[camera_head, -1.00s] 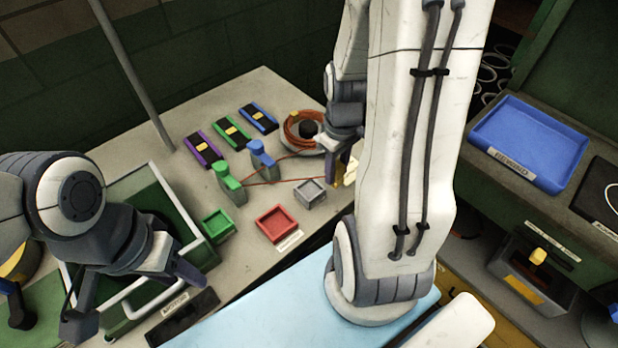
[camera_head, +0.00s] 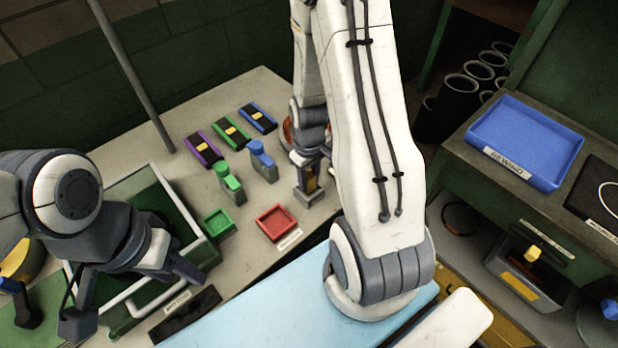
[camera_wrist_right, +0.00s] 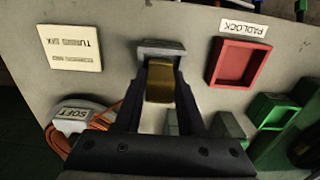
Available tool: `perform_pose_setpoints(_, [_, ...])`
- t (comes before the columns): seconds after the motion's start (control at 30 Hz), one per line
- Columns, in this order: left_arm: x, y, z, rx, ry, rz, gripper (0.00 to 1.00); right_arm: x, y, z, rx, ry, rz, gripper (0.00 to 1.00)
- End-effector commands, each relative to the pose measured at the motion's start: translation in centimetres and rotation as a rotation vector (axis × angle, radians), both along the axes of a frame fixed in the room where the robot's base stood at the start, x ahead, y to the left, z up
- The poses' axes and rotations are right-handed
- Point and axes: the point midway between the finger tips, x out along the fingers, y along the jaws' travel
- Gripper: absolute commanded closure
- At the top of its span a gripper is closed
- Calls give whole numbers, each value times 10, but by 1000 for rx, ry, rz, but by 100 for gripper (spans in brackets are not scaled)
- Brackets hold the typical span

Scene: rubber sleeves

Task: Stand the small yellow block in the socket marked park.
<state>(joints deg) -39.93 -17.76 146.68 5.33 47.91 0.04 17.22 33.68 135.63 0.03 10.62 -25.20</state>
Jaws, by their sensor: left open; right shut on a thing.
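My right gripper (camera_head: 310,176) is shut on the small yellow block (camera_head: 311,183). It holds the block upright at the small grey socket (camera_head: 307,197) on the bench. In the right wrist view the block (camera_wrist_right: 160,83) sits between the fingers (camera_wrist_right: 160,78), its far end at the grey socket (camera_wrist_right: 161,45). I cannot tell whether its foot is inside the socket or just above it. No park marking is readable. My left gripper (camera_head: 133,295) is open and empty over the green tray's front edge.
A red square tray (camera_head: 277,222) and a green one (camera_head: 218,224) stand left of the socket. Green (camera_head: 229,184) and blue (camera_head: 263,162) upright pieces are behind. The wrist view shows a padlock label (camera_wrist_right: 243,27) and a cream plate (camera_wrist_right: 70,48).

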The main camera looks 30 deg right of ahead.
Motion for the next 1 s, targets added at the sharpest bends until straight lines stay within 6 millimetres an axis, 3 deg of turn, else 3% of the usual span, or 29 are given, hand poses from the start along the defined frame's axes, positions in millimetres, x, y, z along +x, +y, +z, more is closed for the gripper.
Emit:
perform_pose_setpoints(0.17, [0,0,-4,0,0,0,50,0,0,-5,0,1,0,100])
perform_pose_setpoints(0.2, [0,0,-3,0,0,0,50,0,0,-4,0,0,0,53])
perform_pose_setpoints(0.27, [0,0,-3,0,0,0,50,0,0,-3,0,0,0,31])
perform_pose_setpoints(0.7, [0,0,0,0,0,0,50,1,0,5,-1,-2,0,31])
perform_pose_setpoints(0.87, [0,0,-3,0,0,0,50,1,0,29,-2,-5,0,31])
perform_pose_setpoints(1.0, [0,0,-5,0,0,0,50,2,-1,58,-3,-8,0,31])
